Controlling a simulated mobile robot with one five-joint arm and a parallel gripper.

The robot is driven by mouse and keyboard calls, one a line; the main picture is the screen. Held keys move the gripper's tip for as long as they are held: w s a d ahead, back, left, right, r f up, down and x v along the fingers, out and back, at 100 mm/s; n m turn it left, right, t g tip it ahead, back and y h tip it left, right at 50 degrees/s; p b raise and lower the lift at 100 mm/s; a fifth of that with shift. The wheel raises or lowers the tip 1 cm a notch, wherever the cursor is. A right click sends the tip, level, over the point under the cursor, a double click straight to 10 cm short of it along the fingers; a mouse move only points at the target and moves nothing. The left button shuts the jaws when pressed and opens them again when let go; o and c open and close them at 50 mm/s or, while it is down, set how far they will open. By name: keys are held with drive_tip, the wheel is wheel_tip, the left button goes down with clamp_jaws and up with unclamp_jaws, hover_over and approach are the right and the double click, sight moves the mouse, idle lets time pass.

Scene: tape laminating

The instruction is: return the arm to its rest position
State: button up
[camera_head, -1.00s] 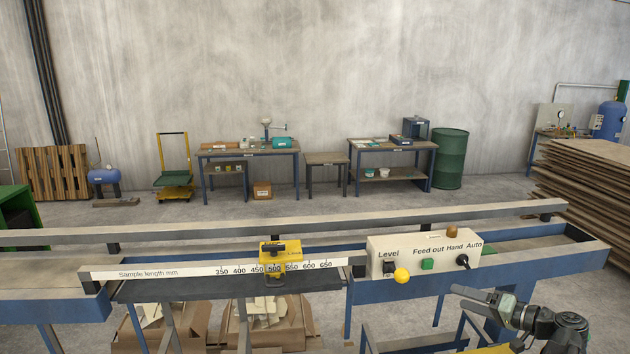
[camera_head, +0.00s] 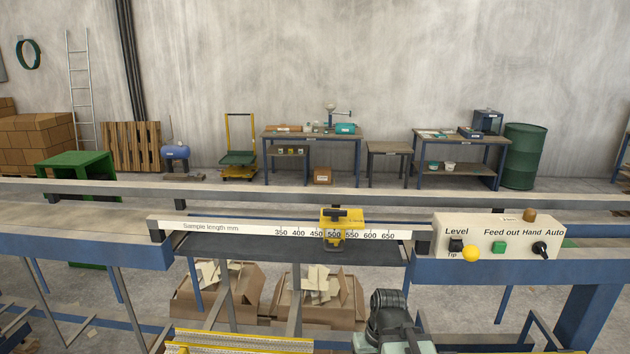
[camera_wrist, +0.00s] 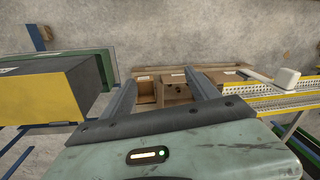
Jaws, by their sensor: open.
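My gripper (camera_wrist: 160,76) is open in the wrist view. Its two dark fingers stand apart with nothing between them, above a view of the floor and brown boxes. In the head view part of my arm (camera_head: 390,322) shows folded at the bottom edge, right of centre, low in front of the machine. The fingers cannot be made out there. The control box (camera_head: 497,235) with its yellow knob, green button and black switch stands beyond and to the right of the arm, apart from it. The yellow stop (camera_head: 342,229) sits on the length scale near 500.
Blue machine frames (camera_head: 80,250) and a long rail cross in front of me. Open cartons (camera_head: 318,300) stand on the floor below. A yellow-edged perforated strip (camera_head: 240,342) lies at the bottom. In the wrist view a yellow and dark block (camera_wrist: 45,100) is at left.

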drive_tip(key=d, duration=0.1)
drive_tip(key=d+m+h, duration=0.1)
drive_tip(key=d, duration=0.1)
drive_tip(key=shift+s+d+m, duration=0.15)
drive_tip(key=shift+s+m, duration=0.1)
drive_tip(key=shift+m, duration=0.05)
idle(0.6)
